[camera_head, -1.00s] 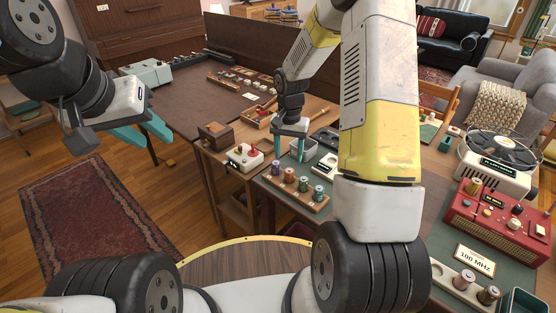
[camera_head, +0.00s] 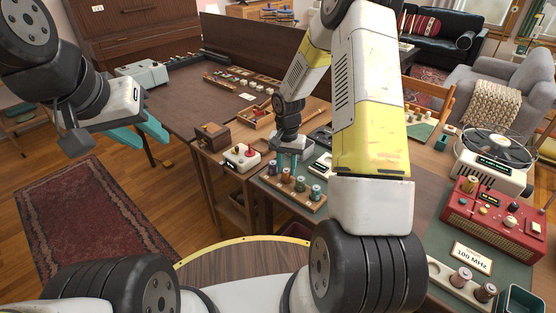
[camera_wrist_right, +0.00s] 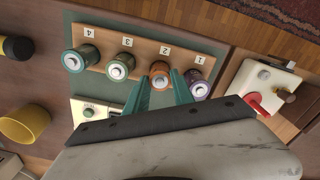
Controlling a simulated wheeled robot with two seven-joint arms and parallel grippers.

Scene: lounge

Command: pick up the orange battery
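The orange battery (camera_wrist_right: 160,70) stands upright in slot 2 of a wooden rack (camera_wrist_right: 142,50). In the head view the orange battery (camera_head: 286,176) is partly hidden by my right gripper. My right gripper (camera_head: 288,163) points down at it. In the right wrist view my right gripper (camera_wrist_right: 159,75) is open, with one teal fingertip on each side of the orange battery; I cannot tell whether they touch it. My left gripper (camera_head: 150,133) is open and empty, out over the floor at the left.
A purple battery (camera_wrist_right: 198,90) stands close beside it in slot 1. Green (camera_wrist_right: 121,66) and teal (camera_wrist_right: 75,60) batteries stand in slots 3 and 4. A white box with a red knob (camera_head: 241,157) is left of the rack. A red radio (camera_head: 495,217) stands at the right.

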